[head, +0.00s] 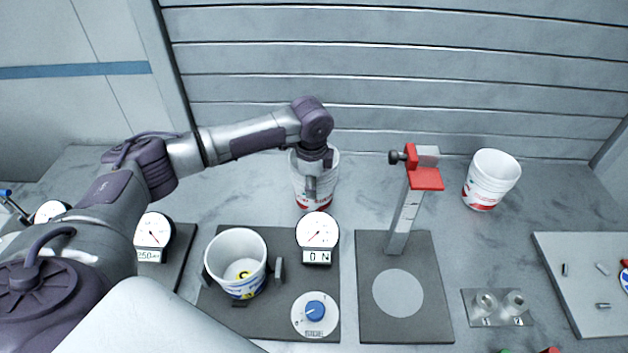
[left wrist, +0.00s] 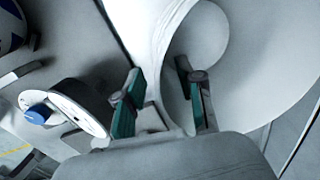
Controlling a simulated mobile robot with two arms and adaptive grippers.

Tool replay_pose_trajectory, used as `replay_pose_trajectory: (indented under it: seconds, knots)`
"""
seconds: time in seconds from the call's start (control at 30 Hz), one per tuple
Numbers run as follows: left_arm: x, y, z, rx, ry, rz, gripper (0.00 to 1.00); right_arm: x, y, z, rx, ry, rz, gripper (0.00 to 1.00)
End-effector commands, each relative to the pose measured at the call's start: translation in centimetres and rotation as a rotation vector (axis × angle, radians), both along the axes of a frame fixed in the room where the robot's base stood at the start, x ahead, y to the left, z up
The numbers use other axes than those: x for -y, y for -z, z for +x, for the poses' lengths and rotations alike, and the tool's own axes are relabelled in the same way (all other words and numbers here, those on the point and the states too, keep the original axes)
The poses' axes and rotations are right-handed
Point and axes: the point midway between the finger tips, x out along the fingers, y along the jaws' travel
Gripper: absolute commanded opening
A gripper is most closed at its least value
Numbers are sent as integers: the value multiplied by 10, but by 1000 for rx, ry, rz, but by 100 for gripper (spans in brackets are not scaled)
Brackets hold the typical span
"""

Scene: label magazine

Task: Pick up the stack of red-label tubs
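A white tub with a red label (head: 302,192) stands upright behind the dial gauge, partly hidden by my left gripper. My left gripper (head: 311,188) points down at its rim. In the left wrist view its two fingers (left wrist: 163,98) are apart, with the white tub wall (left wrist: 160,45) between them. One finger is outside the tub and the other is over its inside; I cannot tell whether either touches. Another white red-label tub or stack (head: 490,180) stands at the back right. I cannot tell how many tubs are nested in either. My right gripper is not in view.
A white tub with a blue label (head: 238,262) sits in a fixture on a dark plate, beside a gauge (head: 317,232) and a blue knob (head: 315,310). A post with a red top (head: 424,179) rises to their right. Bare table lies between post and right tub.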

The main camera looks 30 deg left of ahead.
Motion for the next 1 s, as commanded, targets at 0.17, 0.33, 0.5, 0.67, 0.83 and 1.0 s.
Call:
replay_pose_trajectory:
  seconds: [0.17,0.33,0.5,0.67,0.83,1.0]
  knots:
    - [0,12,1,0,0,-1,38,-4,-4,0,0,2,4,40]
    - [0,13,1,1,0,-1,38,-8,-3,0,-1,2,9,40]
    - [0,13,1,1,0,-1,13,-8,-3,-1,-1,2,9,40]
    - [0,13,1,1,0,-1,0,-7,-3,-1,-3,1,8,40]
    - [-1,12,1,1,0,-1,0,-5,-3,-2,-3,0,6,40]
    - [-1,12,2,2,0,0,0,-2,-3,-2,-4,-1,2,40]
